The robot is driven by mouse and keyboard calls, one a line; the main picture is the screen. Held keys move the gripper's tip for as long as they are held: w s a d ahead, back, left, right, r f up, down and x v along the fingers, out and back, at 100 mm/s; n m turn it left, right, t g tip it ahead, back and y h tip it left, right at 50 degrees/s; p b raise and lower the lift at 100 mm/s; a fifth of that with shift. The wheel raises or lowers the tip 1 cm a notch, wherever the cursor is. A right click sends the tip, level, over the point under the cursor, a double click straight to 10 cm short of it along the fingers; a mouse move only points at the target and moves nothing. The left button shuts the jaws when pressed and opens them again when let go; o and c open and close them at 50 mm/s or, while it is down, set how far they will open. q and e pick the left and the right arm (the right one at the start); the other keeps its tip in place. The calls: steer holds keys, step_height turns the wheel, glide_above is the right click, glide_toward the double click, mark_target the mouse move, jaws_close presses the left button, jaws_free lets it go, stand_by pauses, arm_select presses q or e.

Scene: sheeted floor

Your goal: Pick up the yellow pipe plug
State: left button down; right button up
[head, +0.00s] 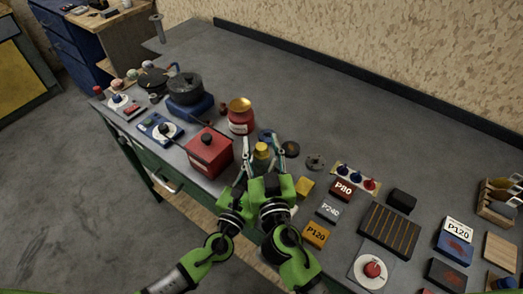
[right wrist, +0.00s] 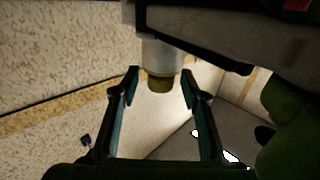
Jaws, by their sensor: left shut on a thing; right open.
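The yellow pipe plug (head: 261,148) shows in the head view as a small yellow-topped piece at the front of the bench, between the finger tips. In the right wrist view its dull yellow end (right wrist: 160,83) hangs below a pale grey cylinder. My right gripper (head: 264,146) is open, its fingers (right wrist: 160,85) on either side of that end with gaps. My left gripper (head: 258,170) is the lower one, close beside the right, and is shut on the plug. Its finger contact is hidden by the green gripper bodies.
A red box (head: 209,152) stands left of the grippers and a red jar (head: 240,117) behind them. The back of the grey bench (head: 320,110) is clear.

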mark_target(262, 146)
steer(key=c, duration=0.9)
steer(key=shift+r, duration=0.1)
step_height(262, 146, up, 10)
steer(key=shift+f, duration=0.1)
arm_select(q)
steer(key=c, duration=1.5)
jaws_free()
steer(key=shift+o, duration=0.2)
steer(key=shift+f, duration=0.1)
